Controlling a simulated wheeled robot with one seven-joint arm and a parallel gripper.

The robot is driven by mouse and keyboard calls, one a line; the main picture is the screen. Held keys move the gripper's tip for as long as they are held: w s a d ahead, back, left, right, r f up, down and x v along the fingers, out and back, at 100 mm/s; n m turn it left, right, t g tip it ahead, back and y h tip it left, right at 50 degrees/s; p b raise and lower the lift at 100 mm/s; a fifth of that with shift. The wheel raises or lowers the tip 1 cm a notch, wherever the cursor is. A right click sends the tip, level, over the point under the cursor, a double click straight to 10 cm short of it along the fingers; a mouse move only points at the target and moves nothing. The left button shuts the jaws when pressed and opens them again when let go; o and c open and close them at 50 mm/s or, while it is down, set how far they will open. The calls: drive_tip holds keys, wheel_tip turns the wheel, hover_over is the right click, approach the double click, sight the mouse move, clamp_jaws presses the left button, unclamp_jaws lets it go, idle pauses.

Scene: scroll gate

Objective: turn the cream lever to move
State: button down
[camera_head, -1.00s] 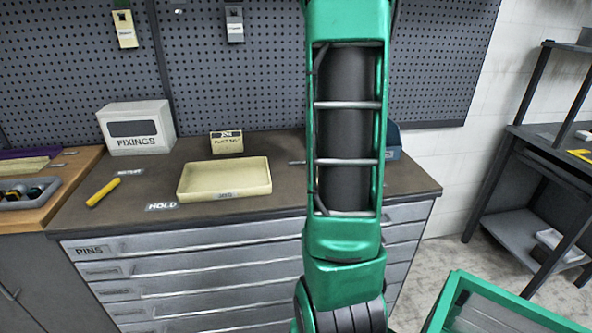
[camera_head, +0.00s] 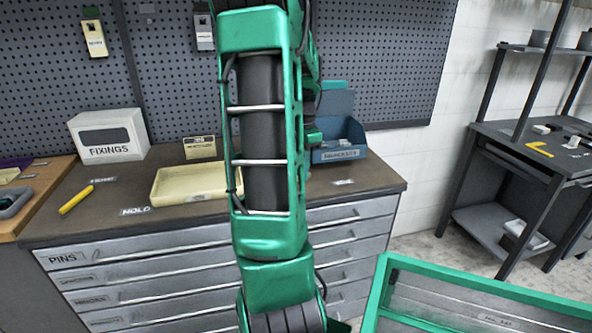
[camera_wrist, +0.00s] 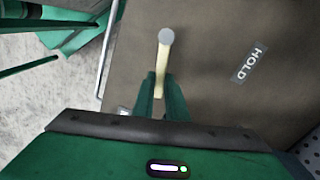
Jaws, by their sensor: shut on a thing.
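In the wrist view, the cream lever (camera_wrist: 161,63) is a slim bar with a round grey end, standing out over the dark worktop. My gripper (camera_wrist: 160,82) is shut on the lever, with one green finger on each side of its lower part. A label reading HOLD (camera_wrist: 248,63) lies on the worktop to the right of the lever. Another pale label (camera_wrist: 122,112) shows partly, below left, and its text cannot be read. In the head view, my arm hides the gripper and the held lever.
A cream tray (camera_head: 160,200), a FIXINGS box (camera_head: 110,137), a yellow rod (camera_head: 76,199) and a blue bin (camera_head: 340,140) are on the bench (camera_head: 372,184). A pegboard (camera_head: 400,60) stands behind. A green-framed case (camera_head: 470,300) is at front right, and a dark shelf unit (camera_head: 520,170) beyond.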

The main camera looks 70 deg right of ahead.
drive_tip(key=shift+w+r, duration=0.1)
drive_tip(key=shift+w, duration=0.2)
drive_tip(key=c, duration=1.8)
unclamp_jaws()
drive_tip(key=shift+a, duration=0.1)
drive_tip(key=shift+o, duration=0.2)
drive_tip(key=shift+s, duration=0.1)
wheel_tip(320, 180, up, 11)
drive_tip(key=w+a+f+n, duration=0.25)
drive_tip(key=a+n, duration=0.25)
drive_tip(key=a, duration=0.5)
drive_tip(key=w+a+f+n, duration=0.1)
drive_tip(key=w+a+n, duration=0.3)
drive_tip(key=a, duration=0.7)
drive_tip(key=s+a+f+n, duration=0.2)
drive_tip(key=s+a+n, duration=0.1)
drive_tip(key=a+n, duration=0.2)
drive_tip(key=s+a+f+n, duration=0.3)
drive_tip(key=a+n, duration=0.2)
drive_tip(key=a, duration=0.3)
drive_tip(key=shift+a, duration=0.15)
